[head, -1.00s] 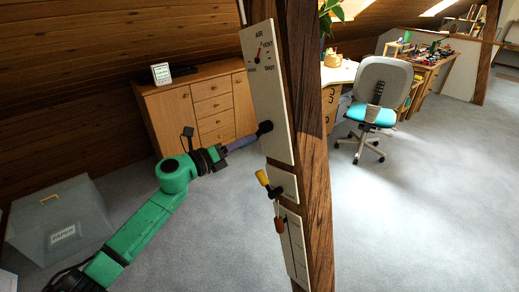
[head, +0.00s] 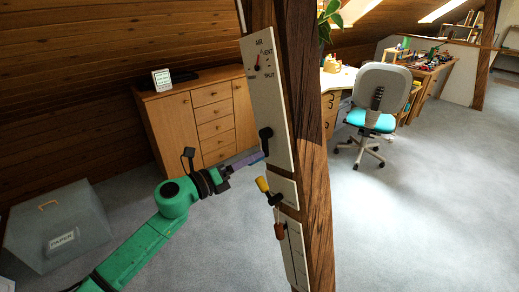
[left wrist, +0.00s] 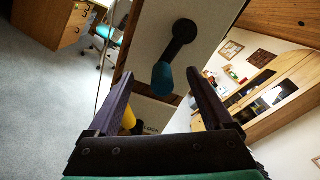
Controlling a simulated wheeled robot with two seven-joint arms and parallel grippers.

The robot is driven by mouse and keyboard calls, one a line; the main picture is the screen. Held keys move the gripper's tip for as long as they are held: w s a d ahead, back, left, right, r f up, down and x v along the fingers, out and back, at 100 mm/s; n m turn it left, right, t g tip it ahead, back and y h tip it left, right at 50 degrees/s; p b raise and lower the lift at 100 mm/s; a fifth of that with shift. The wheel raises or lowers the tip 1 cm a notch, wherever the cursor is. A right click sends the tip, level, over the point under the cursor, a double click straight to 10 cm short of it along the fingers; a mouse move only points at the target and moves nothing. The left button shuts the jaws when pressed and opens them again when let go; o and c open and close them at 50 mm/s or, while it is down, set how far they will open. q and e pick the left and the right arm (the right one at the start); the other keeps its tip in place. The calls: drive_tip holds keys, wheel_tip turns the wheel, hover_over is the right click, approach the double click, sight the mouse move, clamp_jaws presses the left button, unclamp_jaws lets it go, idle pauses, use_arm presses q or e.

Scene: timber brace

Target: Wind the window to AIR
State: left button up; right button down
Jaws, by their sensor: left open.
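A pale panel (head: 268,105) on the timber post carries a dial marked AIR, VENT and SHUT. The dial's red needle (head: 257,61) points roughly up, on the AIR side; its exact mark is too small to read. Below is a black crank (head: 265,136), its arm hanging down; the left wrist view shows the crank (left wrist: 184,32) with a teal knob (left wrist: 163,78). My left gripper (head: 262,156) is open at the knob. In the left wrist view the knob appears between its fingertips (left wrist: 160,75), with gaps on both sides; I cannot tell how deep. My right gripper is out of view.
Below the crank are a yellow-handled lever (head: 262,184) and a red-brown handle (head: 279,231) on smaller plates, close under my left gripper. A grey box (head: 60,235) stands left, a wooden cabinet (head: 168,130) behind. An office chair (head: 375,100) stands right; carpet there is clear.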

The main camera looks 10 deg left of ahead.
use_arm(q)
drive_tip(key=b+v, duration=0.1)
drive_tip(key=v, duration=0.4)
drive_tip(key=shift+s+a+b, duration=0.25)
drive_tip(key=shift+s+b, duration=0.05)
drive_tip(key=shift+b, duration=0.1)
